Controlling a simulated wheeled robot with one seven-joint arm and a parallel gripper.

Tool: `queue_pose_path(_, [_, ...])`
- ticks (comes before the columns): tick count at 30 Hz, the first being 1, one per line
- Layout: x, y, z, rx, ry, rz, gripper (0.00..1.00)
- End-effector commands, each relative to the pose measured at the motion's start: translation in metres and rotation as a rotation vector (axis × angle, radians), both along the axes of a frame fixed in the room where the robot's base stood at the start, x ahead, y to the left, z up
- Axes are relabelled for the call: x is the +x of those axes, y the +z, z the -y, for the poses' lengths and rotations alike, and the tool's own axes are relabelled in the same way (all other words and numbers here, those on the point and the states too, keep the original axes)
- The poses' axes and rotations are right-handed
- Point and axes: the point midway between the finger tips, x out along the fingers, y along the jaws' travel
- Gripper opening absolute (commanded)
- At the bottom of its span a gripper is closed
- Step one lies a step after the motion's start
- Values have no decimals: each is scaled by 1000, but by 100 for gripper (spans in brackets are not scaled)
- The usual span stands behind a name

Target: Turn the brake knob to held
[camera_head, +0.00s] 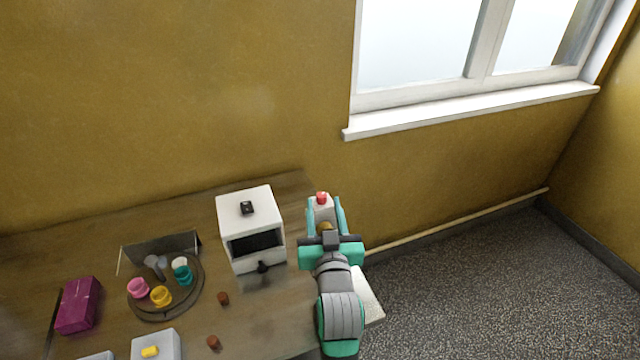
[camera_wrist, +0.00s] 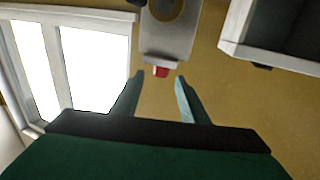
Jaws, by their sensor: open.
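No label shows which part is the brake knob. My gripper (camera_head: 325,205) is open at the right end of the table, its fingers on either side of a light grey unit with a red part (camera_head: 321,197) on it. In the wrist view, my open gripper (camera_wrist: 160,78) points at the unit's grey plate (camera_wrist: 170,45). A round, dark-rimmed, brass-coloured part (camera_wrist: 163,8) is cut off by the top edge. The red part (camera_wrist: 161,71) shows between the fingertips; contact cannot be told. A grey box (camera_head: 168,343) with a yellow knob (camera_head: 150,352) stands at the front left.
A white box (camera_head: 240,200) with a dark opening and black knobs stands left of my gripper. A round tray (camera_head: 150,312) holds coloured cups. A magenta box (camera_head: 78,305) and small brown pieces (camera_head: 223,298) lie on the wooden table (camera_head: 200,330). Right of the table is open floor.

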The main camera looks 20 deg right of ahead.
Motion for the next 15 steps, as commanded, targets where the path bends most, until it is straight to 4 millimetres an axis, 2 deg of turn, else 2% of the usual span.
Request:
queue_pose_path(9, [54, 0, 12, -2, 1, 0, 40])
queue_pose_path(15, [77, 0, 18, -1, 0, 0, 40])
